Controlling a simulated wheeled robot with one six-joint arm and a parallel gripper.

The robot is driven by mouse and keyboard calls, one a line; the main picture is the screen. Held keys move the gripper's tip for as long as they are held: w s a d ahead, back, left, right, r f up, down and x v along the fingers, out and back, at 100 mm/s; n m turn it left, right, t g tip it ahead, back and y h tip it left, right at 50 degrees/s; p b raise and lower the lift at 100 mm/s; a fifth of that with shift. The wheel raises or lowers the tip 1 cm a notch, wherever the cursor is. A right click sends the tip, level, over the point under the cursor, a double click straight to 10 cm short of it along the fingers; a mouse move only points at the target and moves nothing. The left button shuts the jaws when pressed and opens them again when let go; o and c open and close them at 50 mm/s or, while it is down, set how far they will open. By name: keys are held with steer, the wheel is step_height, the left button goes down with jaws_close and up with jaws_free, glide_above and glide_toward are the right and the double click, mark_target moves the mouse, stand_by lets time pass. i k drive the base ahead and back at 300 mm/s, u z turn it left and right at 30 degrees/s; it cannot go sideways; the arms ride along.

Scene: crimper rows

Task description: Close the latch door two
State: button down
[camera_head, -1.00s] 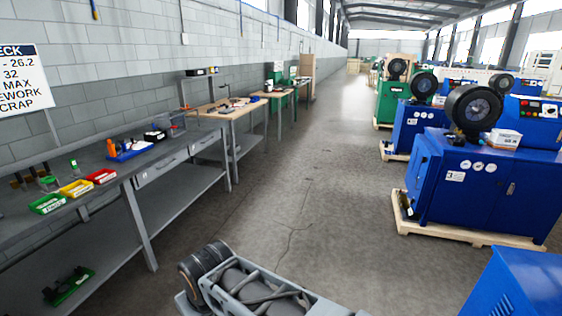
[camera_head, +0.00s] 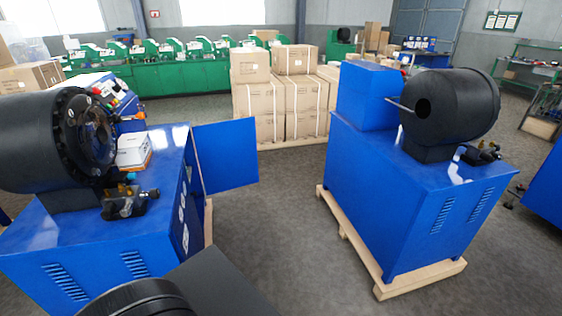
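A blue door (camera_head: 226,155) stands open on the left blue crimper machine (camera_head: 95,240), swung out to the right of its cabinet. Its flat face is towards me, and a gap shows between it and the cabinet side. No latch or number can be made out on it, so I cannot tell whether it is door two. A dark part of my own body covers the bottom of the view. My gripper is not in view.
A second blue crimper (camera_head: 400,190) stands on a wooden pallet (camera_head: 425,280) at right. Grey floor (camera_head: 285,230) is clear between the machines. Stacked cartons (camera_head: 280,95) stand beyond the door. A white box (camera_head: 134,150) sits on the left machine.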

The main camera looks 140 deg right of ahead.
mark_target(227, 152)
steer(key=z, duration=1.5)
steer(key=i, duration=4.65)
steer(key=z, duration=2.6)
steer(key=i, duration=4.35)
steer(key=z, duration=0.55)
